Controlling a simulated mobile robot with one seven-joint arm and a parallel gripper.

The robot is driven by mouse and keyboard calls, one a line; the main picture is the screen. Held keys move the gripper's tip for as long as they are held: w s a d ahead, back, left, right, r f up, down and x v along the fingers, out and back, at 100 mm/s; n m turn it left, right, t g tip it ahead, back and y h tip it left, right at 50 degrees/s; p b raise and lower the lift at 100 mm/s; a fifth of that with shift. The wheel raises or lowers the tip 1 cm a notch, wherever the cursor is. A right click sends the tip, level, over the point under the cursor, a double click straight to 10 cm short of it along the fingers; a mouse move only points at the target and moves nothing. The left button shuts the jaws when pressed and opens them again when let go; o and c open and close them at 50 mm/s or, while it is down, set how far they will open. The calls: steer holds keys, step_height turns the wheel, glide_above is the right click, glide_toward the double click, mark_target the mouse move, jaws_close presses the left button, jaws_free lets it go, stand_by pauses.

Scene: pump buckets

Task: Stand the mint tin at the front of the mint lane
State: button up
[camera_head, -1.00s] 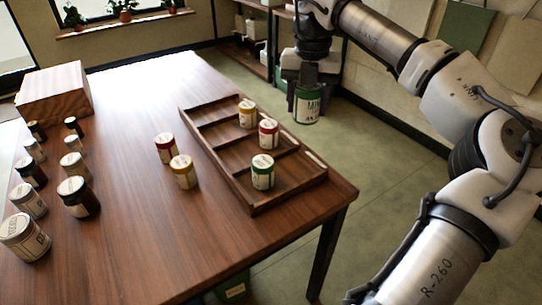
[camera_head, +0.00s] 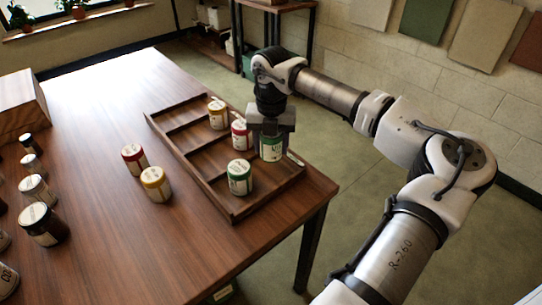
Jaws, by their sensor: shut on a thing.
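My gripper (camera_head: 270,133) is shut on a green mint tin (camera_head: 271,150) with a pale label and holds it upright. The tin is over the right side of the wooden tray (camera_head: 233,213). I cannot tell whether its base touches the tray. A second green tin (camera_head: 240,178) stands in the tray's nearest lane, left of and nearer than the held tin. A red tin (camera_head: 240,136) stands in the lane beyond, just left of my gripper. A yellow tin (camera_head: 218,114) stands in a lane farther back.
A red tin (camera_head: 135,160) and a yellow tin (camera_head: 156,184) stand on the table (camera_head: 120,240) left of the tray. Several dark jars and pale tins stand at the far left near a wooden box (camera_head: 22,105). Bare tabletop lies between.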

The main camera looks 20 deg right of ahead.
mark_target(271, 158)
steer(key=shift+f+p, duration=0.3)
steer(key=shift+f, duration=2.3)
steer(key=shift+f, duration=0.25)
steer(key=o, duration=1)
steer(key=shift+r, duration=0.1)
steer(key=shift+r, duration=0.15)
step_height(271, 158, up, 12)
steer(key=shift+r+b, duration=0.1)
steer(key=shift+b, duration=0.6)
